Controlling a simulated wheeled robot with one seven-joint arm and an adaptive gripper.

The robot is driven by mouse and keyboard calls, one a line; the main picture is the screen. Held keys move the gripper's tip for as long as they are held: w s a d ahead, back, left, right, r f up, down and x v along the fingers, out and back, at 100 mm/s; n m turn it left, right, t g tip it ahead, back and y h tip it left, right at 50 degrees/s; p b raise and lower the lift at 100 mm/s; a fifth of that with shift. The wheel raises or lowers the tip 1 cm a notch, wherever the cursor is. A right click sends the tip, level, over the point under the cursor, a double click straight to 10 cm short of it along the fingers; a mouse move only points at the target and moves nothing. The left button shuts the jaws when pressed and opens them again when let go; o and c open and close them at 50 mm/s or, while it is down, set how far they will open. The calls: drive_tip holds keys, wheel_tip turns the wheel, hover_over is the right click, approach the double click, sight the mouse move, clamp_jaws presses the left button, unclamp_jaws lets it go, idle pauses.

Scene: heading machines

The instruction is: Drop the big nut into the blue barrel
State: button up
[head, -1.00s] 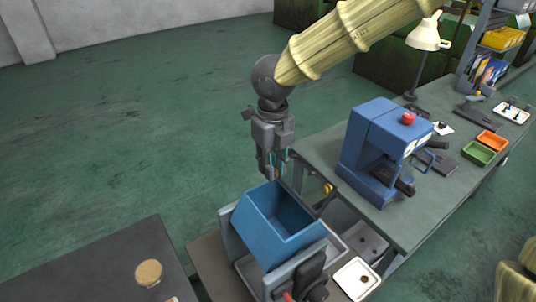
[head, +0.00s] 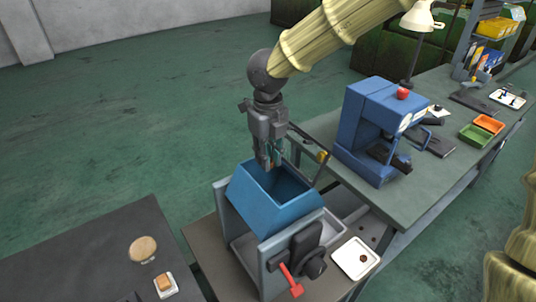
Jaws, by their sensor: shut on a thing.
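The blue barrel (head: 265,208) is an open-topped, angular blue drum held between grey uprights, with its dark opening facing up. My gripper (head: 269,163) points down at the far side of this opening, with its fingertips about level with the rim. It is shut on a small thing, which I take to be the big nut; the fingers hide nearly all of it. I cannot tell whether the fingertips are inside the rim or just above it.
A white tray (head: 355,258) with a small dark piece stands right of the barrel. A red-handled lever (head: 291,281) is at the barrel's front. A blue machine (head: 376,133) stands on the bench at right. A dark table (head: 95,251) is at left.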

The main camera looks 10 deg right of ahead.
drive_tip(key=shift+w+f, duration=0.15)
drive_tip(key=shift+f, duration=0.4)
drive_tip(key=o, duration=0.5)
drive_tip(key=shift+w, duration=0.1)
drive_tip(key=o, duration=0.5)
drive_tip(key=shift+w+f, duration=0.2)
drive_tip(key=shift+w, duration=0.05)
drive_tip(key=shift+c, duration=0.2)
drive_tip(key=shift+s+r, duration=0.1)
drive_tip(key=shift+s, duration=0.05)
wheel_tip(320, 180, up, 12)
